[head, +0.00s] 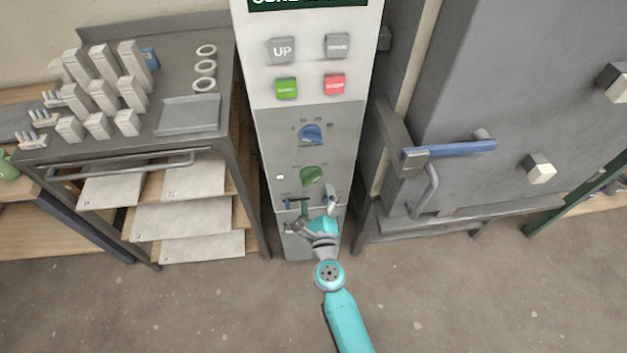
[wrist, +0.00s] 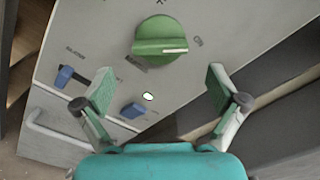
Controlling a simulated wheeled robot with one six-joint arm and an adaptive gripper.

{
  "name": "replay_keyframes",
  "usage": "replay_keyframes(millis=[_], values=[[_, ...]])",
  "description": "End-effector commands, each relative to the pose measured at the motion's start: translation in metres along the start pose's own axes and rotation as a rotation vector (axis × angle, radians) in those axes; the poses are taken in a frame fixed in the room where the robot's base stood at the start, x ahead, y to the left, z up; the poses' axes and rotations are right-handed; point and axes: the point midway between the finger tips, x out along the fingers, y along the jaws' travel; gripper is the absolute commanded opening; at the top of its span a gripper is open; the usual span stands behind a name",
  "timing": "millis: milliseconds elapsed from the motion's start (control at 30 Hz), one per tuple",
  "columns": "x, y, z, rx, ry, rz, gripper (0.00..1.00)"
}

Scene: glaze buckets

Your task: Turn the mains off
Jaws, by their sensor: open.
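A round green knob (head: 311,175) sits on the lower part of the grey control panel (head: 345,150). In the wrist view the green knob (wrist: 160,38) is ahead of my gripper, and its white pointer line points right, toward an "ON" label (wrist: 198,41). My gripper (head: 312,205) is in front of the panel, below the knob. In the wrist view its fingers are wide apart (wrist: 160,82), with nothing between their tips, and the knob lies beyond them. I see no contact with the knob. I cannot read the other label beside it.
A blue knob (head: 311,132) and green (head: 286,88) and red (head: 334,84) buttons are higher on the panel. Blue levers (wrist: 66,77) and a lit lamp (wrist: 149,96) are nearby. A cart (head: 155,148) stands left; a door with a blue handle (head: 462,148) stands right.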

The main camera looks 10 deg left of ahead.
Motion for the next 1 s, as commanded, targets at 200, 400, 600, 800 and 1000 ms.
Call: replay_keyframes(millis=[200, 400, 600, 800, 1000], values=[[0.035, -0.001, 0.000, -0.001, 0.000, -0.001, 0.96], [0.052, 0.000, 0.000, -0.001, 0.000, 0.000, 0.96], [0.057, 0.000, 0.000, -0.002, 0.000, 0.000, 0.96], [0.057, 0.000, 0.000, -0.001, 0.000, 0.000, 0.93], [0.057, 0.000, 0.000, -0.001, 0.000, 0.000, 0.43]])
